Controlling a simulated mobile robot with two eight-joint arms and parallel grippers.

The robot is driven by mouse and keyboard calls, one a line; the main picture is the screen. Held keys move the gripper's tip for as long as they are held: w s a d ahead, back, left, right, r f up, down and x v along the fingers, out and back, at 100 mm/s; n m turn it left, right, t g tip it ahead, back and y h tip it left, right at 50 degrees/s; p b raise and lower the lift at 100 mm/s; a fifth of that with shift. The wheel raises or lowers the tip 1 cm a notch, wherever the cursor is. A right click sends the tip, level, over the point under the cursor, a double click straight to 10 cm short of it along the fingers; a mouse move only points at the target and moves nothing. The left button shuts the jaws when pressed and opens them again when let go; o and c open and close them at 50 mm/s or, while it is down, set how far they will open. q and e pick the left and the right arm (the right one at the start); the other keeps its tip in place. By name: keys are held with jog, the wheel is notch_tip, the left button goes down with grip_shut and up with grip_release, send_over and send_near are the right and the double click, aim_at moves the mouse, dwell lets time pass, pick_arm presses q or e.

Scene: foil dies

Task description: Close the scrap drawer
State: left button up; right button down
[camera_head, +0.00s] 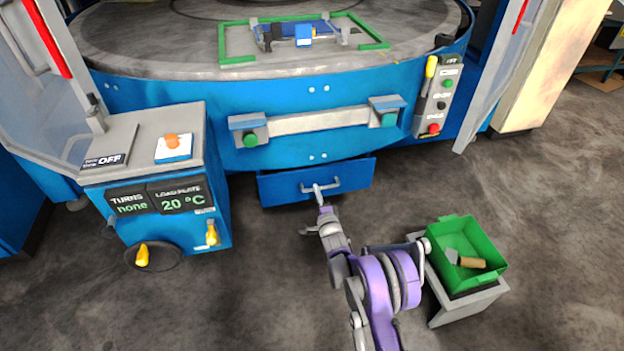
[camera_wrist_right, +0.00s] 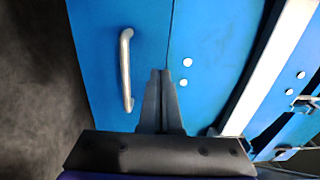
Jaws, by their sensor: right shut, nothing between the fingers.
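The scrap drawer (camera_head: 280,188) is a blue front with a grey bar handle, low under the round machine in the head view. A dark strip shows along its upper edge; I cannot tell exactly how far it stands out. My right gripper (camera_head: 319,193) is at the handle (camera_head: 335,184), its fingers shut and empty. In the right wrist view the closed fingertips (camera_wrist_right: 159,73) point at the blue drawer front (camera_wrist_right: 95,55), beside the handle (camera_wrist_right: 126,70) and near the seam with the machine panel. Contact cannot be told. My left gripper is out of view.
A green bin (camera_head: 480,243) holding a brush-like tool stands on a grey stand right of my right arm. A control cabinet (camera_head: 165,215) stands left of the drawer. A wide bar (camera_head: 318,121) crosses the machine above. Floor before the drawer is clear apart from my arm.

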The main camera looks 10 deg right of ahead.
aim_at(310, 172)
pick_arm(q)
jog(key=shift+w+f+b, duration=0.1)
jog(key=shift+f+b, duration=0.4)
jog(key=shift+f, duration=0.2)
pick_arm(e)
jog(key=w, duration=0.7)
jog(key=shift+w+a, duration=0.1)
